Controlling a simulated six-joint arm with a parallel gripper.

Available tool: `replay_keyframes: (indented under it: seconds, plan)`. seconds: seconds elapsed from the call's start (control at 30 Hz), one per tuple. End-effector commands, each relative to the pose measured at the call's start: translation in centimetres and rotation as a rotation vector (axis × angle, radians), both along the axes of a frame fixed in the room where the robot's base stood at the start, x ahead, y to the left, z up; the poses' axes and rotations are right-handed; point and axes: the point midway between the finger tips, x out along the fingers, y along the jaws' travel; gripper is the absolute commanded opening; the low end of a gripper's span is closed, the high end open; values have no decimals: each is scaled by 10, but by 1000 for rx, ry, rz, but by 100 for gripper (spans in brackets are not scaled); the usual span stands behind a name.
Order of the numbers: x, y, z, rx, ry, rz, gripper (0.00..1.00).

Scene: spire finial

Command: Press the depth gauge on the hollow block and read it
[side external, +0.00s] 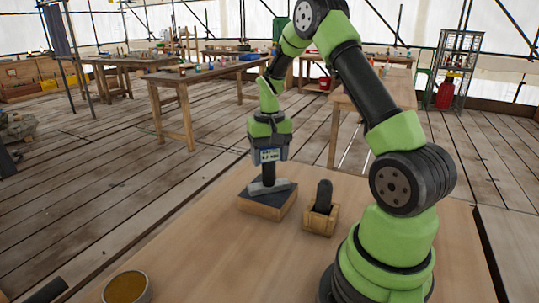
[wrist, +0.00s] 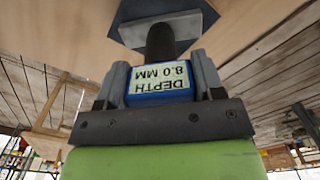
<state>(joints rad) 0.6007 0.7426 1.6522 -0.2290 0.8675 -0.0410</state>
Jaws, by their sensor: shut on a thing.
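My gripper (wrist: 160,82) is shut on the depth gauge (wrist: 160,84), its fingers on either side of the blue body. The gauge's label reads "DEPTH 8.0 MM", upside down in the wrist view. In the side view my gripper (side external: 269,152) is above the block (side external: 266,206), which has a wooden side and dark top. The gauge display (side external: 270,156) is too small to read there. The stem meets a light grey bar (side external: 280,187) on the block; exact contact is hard to tell.
A small wooden holder (side external: 319,220) with a dark upright object (side external: 323,195) stands right of the block. A round bowl (side external: 127,288) sits at the front left. The tabletop (side external: 210,250) between them is clear. Other benches stand in the background.

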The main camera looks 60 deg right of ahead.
Motion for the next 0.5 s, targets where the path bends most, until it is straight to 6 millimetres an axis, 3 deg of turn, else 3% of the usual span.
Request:
replay_keyframes:
  seconds: [0.37,0.5]
  plan:
    - [0,0,-2,2,4,2,33]
    - [0,0,6,1,2,1,33]
